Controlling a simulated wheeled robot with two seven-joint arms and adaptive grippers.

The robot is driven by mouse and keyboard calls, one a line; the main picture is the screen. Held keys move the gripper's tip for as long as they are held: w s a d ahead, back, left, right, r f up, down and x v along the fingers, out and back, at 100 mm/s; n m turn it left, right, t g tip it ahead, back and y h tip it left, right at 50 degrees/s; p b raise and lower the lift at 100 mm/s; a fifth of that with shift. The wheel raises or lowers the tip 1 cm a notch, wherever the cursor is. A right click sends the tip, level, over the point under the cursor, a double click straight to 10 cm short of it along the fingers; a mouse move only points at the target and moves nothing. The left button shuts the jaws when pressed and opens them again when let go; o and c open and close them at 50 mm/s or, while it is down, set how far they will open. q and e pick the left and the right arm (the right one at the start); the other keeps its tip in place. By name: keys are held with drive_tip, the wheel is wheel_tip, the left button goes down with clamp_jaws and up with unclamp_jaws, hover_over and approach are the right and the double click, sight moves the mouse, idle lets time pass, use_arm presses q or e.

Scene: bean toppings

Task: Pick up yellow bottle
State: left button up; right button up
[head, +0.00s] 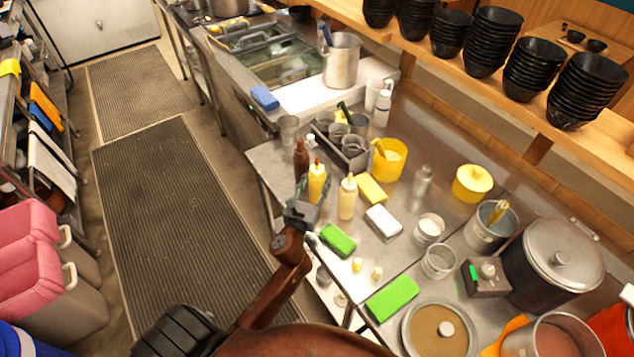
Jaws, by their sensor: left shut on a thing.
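A yellow squeeze bottle (317,180) with a reddish tip stands upright near the left edge of the steel counter. My left gripper (311,194) is shut on this bottle from the front left and hides part of its lower body. I cannot tell whether the bottle's base touches the counter. A paler cream-yellow bottle (347,198) stands just to the right, and a brown-red bottle (301,158) stands just behind to the left. My right gripper is not in view.
A grey caddy (352,160) and a yellow container (388,162) stand behind the bottles. A yellow block (371,190), a white block (383,222) and a green block (338,239) lie nearby. Stacked black bowls (496,38) line the shelf above. The matted floor at left is clear.

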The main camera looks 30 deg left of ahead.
sight(314, 175)
use_arm(q)
drive_tip(key=shift+r+p, duration=0.3)
drive_tip(key=shift+r, duration=0.35)
drive_tip(key=r, duration=0.1)
drive_tip(key=r+p, duration=0.1)
drive_tip(key=r, duration=0.1)
drive_tip(key=shift+s+a+p, duration=0.1)
drive_tip(key=shift+s+p, duration=0.1)
drive_tip(key=shift+p, duration=0.1)
drive_tip(key=s+a+r+p, duration=0.3)
drive_tip(key=s+a+r, duration=0.2)
drive_tip(key=s+r, duration=0.3)
drive_tip(key=s, duration=0.4)
drive_tip(key=shift+s+r, duration=0.3)
drive_tip(key=shift+r, duration=0.1)
drive_tip(key=shift+o, duration=0.9)
drive_tip(key=shift+c, duration=0.4)
